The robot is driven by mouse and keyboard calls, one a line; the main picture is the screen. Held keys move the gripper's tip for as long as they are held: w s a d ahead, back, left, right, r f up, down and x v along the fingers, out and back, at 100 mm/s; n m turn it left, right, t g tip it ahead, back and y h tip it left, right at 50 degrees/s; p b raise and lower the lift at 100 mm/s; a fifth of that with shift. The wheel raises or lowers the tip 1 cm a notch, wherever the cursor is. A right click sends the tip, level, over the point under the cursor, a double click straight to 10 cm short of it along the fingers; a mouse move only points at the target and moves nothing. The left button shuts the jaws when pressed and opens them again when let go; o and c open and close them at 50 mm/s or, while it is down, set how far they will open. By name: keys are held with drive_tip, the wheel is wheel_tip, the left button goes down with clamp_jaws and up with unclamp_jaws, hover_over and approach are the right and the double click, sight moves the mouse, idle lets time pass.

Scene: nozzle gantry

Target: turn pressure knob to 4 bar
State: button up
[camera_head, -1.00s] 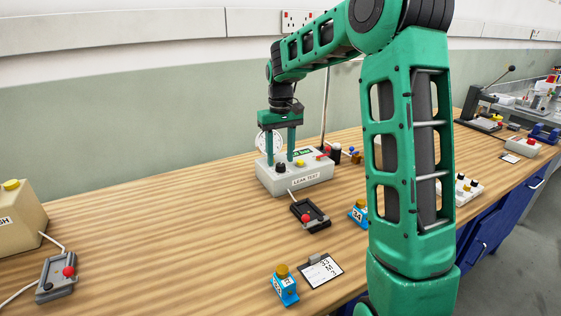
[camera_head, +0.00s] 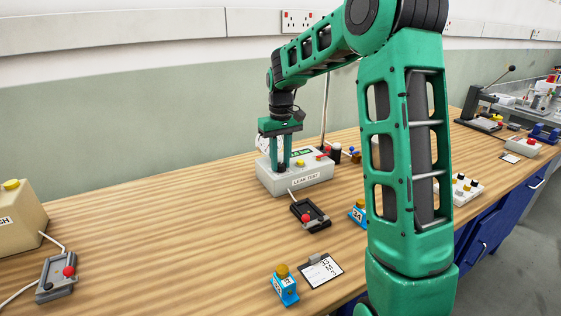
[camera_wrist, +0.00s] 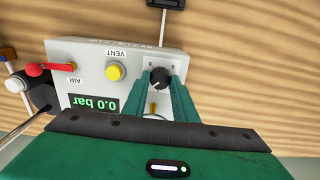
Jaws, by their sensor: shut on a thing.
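The grey leak test box (camera_head: 300,182) stands on the wooden bench in the head view. In the wrist view its display (camera_wrist: 93,109) reads 0.0 bar, seen upside down. The black pressure knob (camera_wrist: 159,78) shows between the fingertips of my gripper (camera_wrist: 160,80), which is shut on it. In the head view my gripper (camera_head: 283,166) points down over the box's left part and its fingers hide the knob. The knob's pointer and scale cannot be read. A round white gauge (camera_head: 264,143) behind the fingers is partly hidden.
A yellow VENT button (camera_wrist: 115,71) and a red AIR lever (camera_wrist: 50,68) are beside the knob on the box. A dark pendant with a red button (camera_head: 309,215) lies in front. The bench to the left is mostly clear.

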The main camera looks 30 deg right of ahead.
sight(280, 164)
drive_tip(key=o, duration=1)
drive_tip(key=shift+o, duration=0.2)
wheel_tip(280, 164, up, 11)
drive_tip(key=shift+f, duration=0.15)
